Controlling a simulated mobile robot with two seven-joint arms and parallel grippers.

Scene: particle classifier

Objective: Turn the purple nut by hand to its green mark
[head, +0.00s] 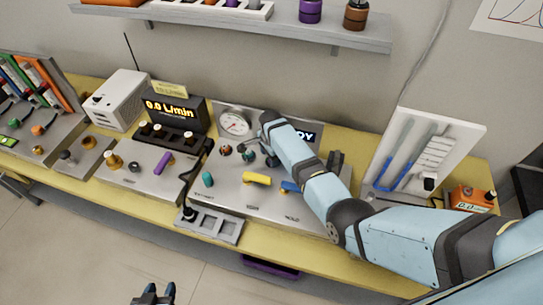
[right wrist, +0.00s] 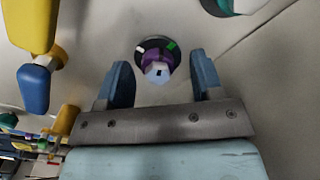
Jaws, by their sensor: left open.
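In the right wrist view the purple nut (right wrist: 154,57) sits on a dark round base on the grey panel, with a pale faceted end at its middle. A green mark (right wrist: 171,46) lies at its upper right and a white mark (right wrist: 140,49) at its upper left. My right gripper (right wrist: 160,66) is open, one finger to each side of the nut with visible gaps; I cannot tell how deep the tips reach. In the head view my right arm covers part of the panel, and I cannot make out the nut. My left gripper (head: 155,293) is open and empty over the floor.
A yellow handle (head: 257,178), a teal knob (head: 208,179) and a round gauge (head: 234,122) are on the same panel. A tube board (head: 425,150) stands to the right.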

